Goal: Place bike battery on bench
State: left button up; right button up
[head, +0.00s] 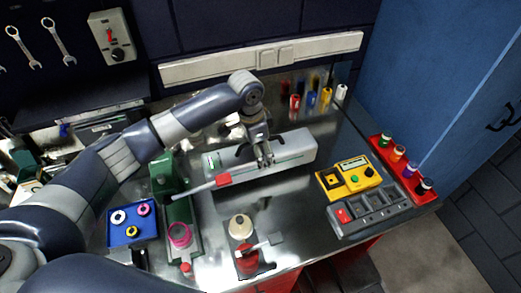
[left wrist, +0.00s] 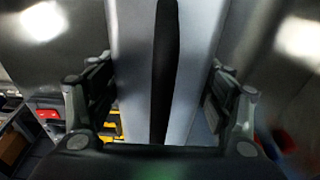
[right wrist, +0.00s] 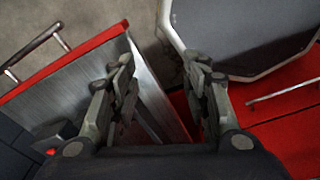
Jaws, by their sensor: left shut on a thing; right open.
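The bike battery (head: 292,150) is a long light-grey box at the back middle of the bench (head: 300,212). My left gripper (head: 264,160) reaches down over its middle and is shut on it. In the left wrist view the battery (left wrist: 200,40) lies between the two fingers (left wrist: 160,75), with a dark strip along its face. It looks to be at or just above the bench top; I cannot tell whether it touches. My right gripper (right wrist: 158,70) is open and empty, and shows only in its own wrist view.
A yellow tester (head: 349,178), a grey charger-like tray (head: 370,208) and a red rack (head: 405,170) stand at the right. Red drawers (right wrist: 285,115) lie below my right gripper.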

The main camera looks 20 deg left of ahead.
pick_arm(q)
jog(key=shift+d+f+b, duration=0.1)
jog(key=shift+f+b, duration=0.15)
jog(key=shift+b, duration=0.45)
notch_tip(320, 180, down, 3)
jog(key=b, duration=0.2)
jog(key=shift+w+r+b, duration=0.1)
jog(key=shift+r+b, duration=0.1)
jog(key=shift+b, duration=0.15)
jog(key=shift+r, duration=0.1)
jog(key=o, duration=2.1)
jog(key=shift+s+f, duration=0.3)
jog(key=shift+f, duration=0.05)
jog(key=shift+s+r, duration=0.1)
